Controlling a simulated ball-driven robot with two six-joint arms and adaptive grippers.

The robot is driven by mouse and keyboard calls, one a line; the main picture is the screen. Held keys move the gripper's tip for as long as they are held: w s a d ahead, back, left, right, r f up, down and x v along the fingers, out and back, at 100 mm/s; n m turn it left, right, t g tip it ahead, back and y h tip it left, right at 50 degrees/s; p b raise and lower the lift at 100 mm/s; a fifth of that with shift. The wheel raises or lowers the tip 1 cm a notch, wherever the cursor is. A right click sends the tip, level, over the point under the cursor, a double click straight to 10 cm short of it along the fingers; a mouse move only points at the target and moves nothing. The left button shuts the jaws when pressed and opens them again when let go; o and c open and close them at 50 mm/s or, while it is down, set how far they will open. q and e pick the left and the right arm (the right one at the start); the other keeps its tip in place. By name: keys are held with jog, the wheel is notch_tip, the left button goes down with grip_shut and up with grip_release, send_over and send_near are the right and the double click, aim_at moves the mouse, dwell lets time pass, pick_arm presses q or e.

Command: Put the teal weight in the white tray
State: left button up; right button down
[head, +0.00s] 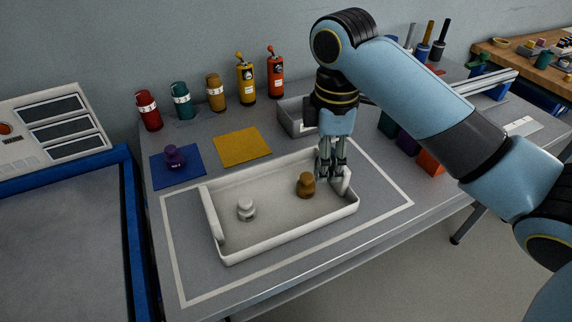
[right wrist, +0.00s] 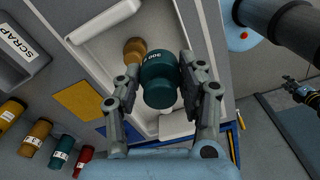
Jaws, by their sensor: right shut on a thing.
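The teal weight (right wrist: 158,82) is between the fingers of my right gripper (right wrist: 160,92), which is shut on it. In the head view my right gripper (head: 331,172) points down at the right end of the white tray (head: 285,242); the fingers hide the teal weight there. I cannot tell how high the weight hangs. A brass weight (head: 306,186) stands in the tray just left of the fingers, and a white weight (head: 246,209) stands farther left in it. A small dark gripper shape (right wrist: 298,88), perhaps my left gripper, shows at the right wrist view's right edge.
A purple weight (head: 175,158) stands on a blue mat (head: 192,178). A bare yellow mat (head: 242,148) lies behind the tray. A grey bin (head: 291,119) and several coloured canisters (head: 216,92) line the back. The tray's middle floor is clear.

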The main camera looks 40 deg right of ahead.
jog(key=b, duration=0.1)
send_over(272, 193)
notch_tip(272, 193, down, 7)
jog(key=shift+f, duration=2.1)
jog(key=shift+f, duration=0.1)
jog(key=c, duration=0.8)
grip_release()
jog(key=shift+o, duration=0.2)
notch_tip(272, 193, up, 12)
jog(key=shift+p, duration=0.4)
